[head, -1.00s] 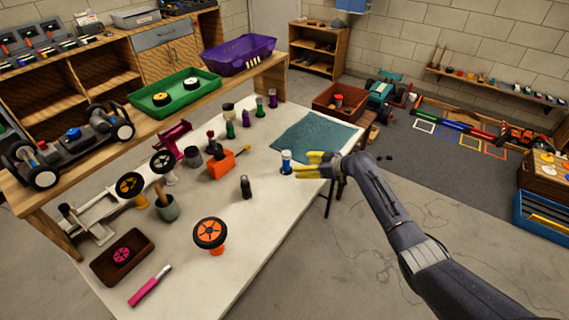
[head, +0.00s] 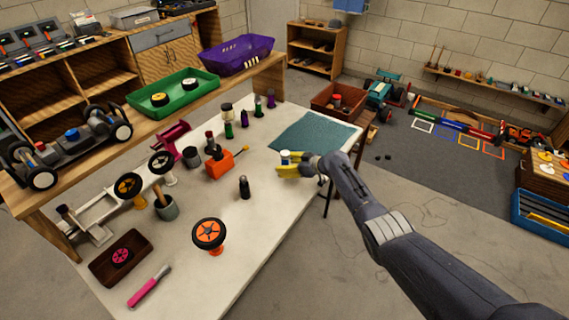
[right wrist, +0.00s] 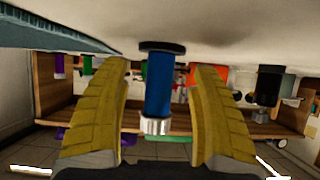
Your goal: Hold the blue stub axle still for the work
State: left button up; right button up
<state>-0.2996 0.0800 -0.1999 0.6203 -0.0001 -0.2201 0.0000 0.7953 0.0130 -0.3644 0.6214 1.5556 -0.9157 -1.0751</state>
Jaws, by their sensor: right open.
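The blue stub axle (right wrist: 159,85) stands between the two yellow fingers of my right gripper (right wrist: 160,110) in the right wrist view, with a gap on each side. Its dark base is at the top of that view and its silver end is at the bottom, so the view is upside down. In the head view my right gripper (head: 287,170) is at the table's right side, around the axle. Only the white top of the stub axle (head: 285,154) shows there; the yellow fingers hide most of the rest. My left gripper is not in view.
A teal mat (head: 315,132) lies behind the gripper on the white table (head: 255,225). A black-and-grey bottle-like piece (head: 244,187) stands to the left. An orange-rimmed wheel (head: 208,234) stands nearer the front. A brown box (head: 338,100) sits beyond the mat.

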jog(key=shift+c, duration=0.3)
grip_shut()
dwell(0.4)
dwell(0.7)
